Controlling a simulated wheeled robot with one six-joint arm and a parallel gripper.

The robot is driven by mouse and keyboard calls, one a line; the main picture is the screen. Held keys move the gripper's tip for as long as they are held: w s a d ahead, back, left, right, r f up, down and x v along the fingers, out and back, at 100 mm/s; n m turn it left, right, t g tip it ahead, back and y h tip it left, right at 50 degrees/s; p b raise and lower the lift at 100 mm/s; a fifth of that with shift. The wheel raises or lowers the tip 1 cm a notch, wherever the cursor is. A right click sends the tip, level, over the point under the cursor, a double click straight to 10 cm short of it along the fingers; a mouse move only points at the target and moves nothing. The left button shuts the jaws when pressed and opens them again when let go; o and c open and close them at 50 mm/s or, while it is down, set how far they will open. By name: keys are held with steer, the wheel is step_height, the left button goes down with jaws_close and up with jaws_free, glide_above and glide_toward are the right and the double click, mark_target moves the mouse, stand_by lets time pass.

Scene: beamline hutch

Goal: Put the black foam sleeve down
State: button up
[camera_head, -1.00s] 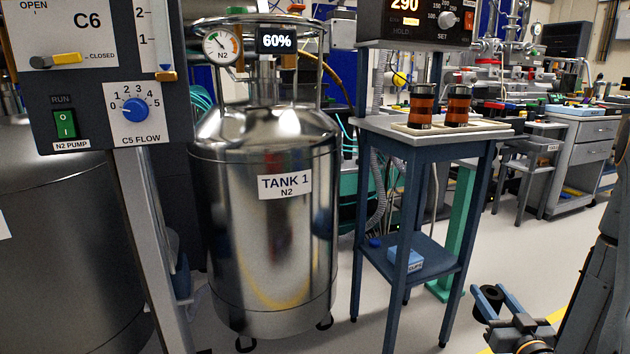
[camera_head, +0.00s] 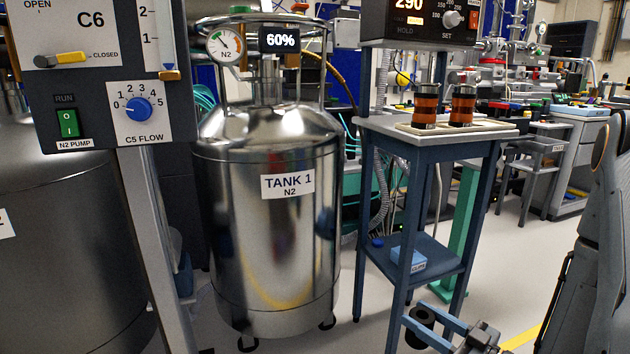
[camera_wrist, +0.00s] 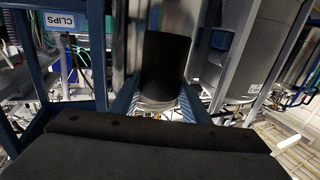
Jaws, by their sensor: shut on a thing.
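The black foam sleeve (camera_head: 421,317) is a short dark cylinder, held between the two blue fingers of my gripper (camera_head: 428,328). It is low in the head view, in front of the blue stand's legs and above the floor. In the wrist view, the sleeve (camera_wrist: 165,62) is between the fingertips of my gripper (camera_wrist: 160,90). The fingers are shut on it from both sides.
The blue stand (camera_head: 440,262) has a blue CLIPS box (camera_head: 408,259) on its lower shelf and two orange-and-dark cylinders (camera_head: 443,106) on top. The steel TANK 1 (camera_head: 268,235) stands to its left. Grey floor (camera_head: 500,290) is open to the right.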

steer(key=s+a+n+g+y, duration=0.3)
steer(key=s+a, duration=0.1)
steer(key=a, duration=0.1)
steer(key=w+r+m+t+h+p, duration=0.6)
steer(key=r+p, duration=0.5)
steer(key=p, duration=0.5)
step_height(320, 180, up, 12)
steer(key=m+t+h+p, duration=0.1)
steer(key=m+h+p, duration=0.3)
steer(key=h+p, duration=0.4)
steer(key=p, duration=0.7)
steer(key=shift+s+r+m+h+p, duration=0.25)
steer(key=shift+s+m+h+p, duration=0.05)
steer(key=shift+s+m+p, duration=0.1)
steer(key=shift+d, duration=0.2)
steer(key=shift+d, duration=0.15)
